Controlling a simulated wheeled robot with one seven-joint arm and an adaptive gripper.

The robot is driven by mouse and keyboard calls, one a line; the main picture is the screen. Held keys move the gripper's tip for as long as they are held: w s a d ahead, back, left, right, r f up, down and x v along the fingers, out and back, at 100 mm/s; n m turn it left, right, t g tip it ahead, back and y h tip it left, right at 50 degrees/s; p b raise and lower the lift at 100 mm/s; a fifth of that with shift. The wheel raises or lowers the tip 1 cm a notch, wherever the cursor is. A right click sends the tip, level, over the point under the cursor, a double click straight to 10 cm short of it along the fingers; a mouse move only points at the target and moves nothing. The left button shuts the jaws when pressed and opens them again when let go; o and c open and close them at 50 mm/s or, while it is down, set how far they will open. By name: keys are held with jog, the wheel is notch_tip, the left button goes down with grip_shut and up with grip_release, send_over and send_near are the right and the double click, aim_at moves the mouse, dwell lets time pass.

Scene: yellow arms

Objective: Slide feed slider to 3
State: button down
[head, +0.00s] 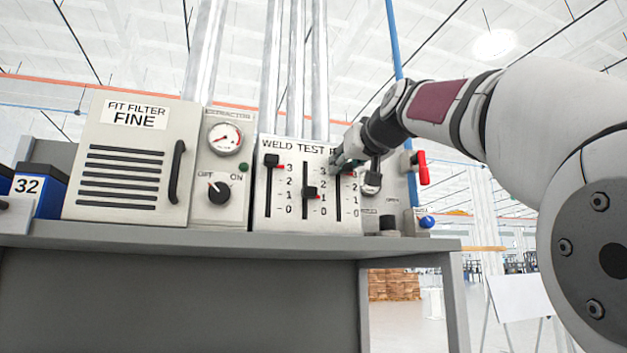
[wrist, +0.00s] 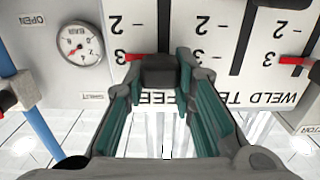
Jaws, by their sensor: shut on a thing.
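The weld test panel (head: 287,200) has three vertical sliders with scales from 0 to 3. My gripper (head: 345,160) is at the top of its rightmost slot. In the upside-down wrist view, my gripper (wrist: 160,85) is shut on the black knob of the feed slider (wrist: 160,70), and its fingers partly cover the label. That slider's red pointer (wrist: 133,57) is level with the 3. The knob is hidden behind the fingers in the head view. The left slider knob (head: 271,160) is near 3.
Left of the panel are the extractor dial (head: 219,192) and fit filter box (head: 130,165). To the right are a red handle (head: 422,168) and a blue knob (head: 427,221). A round gauge (wrist: 82,44) sits beside the slider in the wrist view.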

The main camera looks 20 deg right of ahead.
jog(key=shift+s+r, duration=0.1)
jog(key=shift+r, duration=0.25)
jog(key=c, duration=1.6)
grip_release()
jog(key=shift+o, duration=1.4)
jog(key=shift+f, duration=0.1)
jog(key=s, duration=1.1)
jog(key=shift+s, duration=0.4)
jog(key=shift+f, duration=0.1)
